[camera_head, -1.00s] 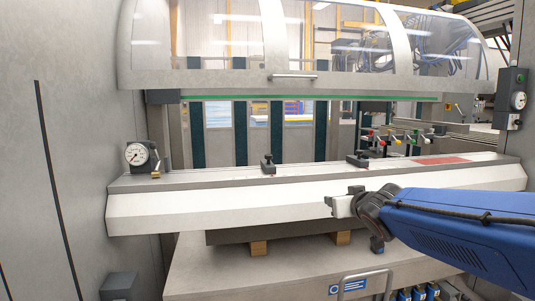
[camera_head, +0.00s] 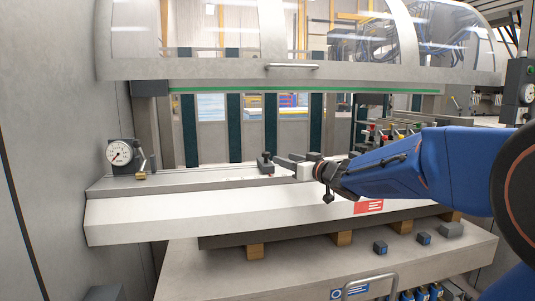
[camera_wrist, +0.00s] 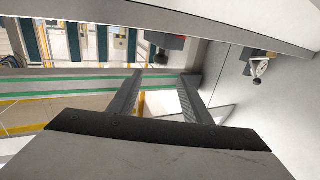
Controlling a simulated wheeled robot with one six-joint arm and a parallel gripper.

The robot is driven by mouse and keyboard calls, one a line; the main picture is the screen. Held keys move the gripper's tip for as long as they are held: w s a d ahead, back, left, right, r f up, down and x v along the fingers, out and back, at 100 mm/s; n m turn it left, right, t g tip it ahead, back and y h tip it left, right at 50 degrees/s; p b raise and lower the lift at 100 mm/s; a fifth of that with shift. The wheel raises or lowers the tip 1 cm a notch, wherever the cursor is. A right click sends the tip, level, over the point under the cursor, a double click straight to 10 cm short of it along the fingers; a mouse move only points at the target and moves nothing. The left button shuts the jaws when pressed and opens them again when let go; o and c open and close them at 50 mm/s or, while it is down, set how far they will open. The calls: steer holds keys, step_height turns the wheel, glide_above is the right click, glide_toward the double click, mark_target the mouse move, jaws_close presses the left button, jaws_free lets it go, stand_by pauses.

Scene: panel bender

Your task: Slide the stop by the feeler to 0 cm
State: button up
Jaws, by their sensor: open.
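The feeler, a round white dial gauge (camera_head: 119,153), stands at the left end of the pale machine ledge (camera_head: 170,184). The stop nearest it is a small black block with a knob (camera_head: 266,163), upright on the ledge to the right of the gauge. My gripper (camera_head: 284,161) is open, with its fingers just right of this stop, pointing left. I cannot tell whether they touch it. In the wrist view both fingers (camera_wrist: 160,88) are apart with nothing seen between them. A black knob (camera_wrist: 160,56) shows just beyond them. The second stop is not clearly visible near my arm.
A clear hood (camera_head: 290,70) hangs over the ledge. The ledge between the gauge and the near stop looks mostly free, with a small brass-coloured piece (camera_head: 141,175) beside the gauge. Below, small dark blocks (camera_head: 380,247) lie on the grey table. A wall borders the left.

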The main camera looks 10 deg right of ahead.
mark_target(268, 153)
steer(key=x, duration=1.2)
steer(key=shift+w+a, duration=0.1)
steer(key=shift+w, duration=0.25)
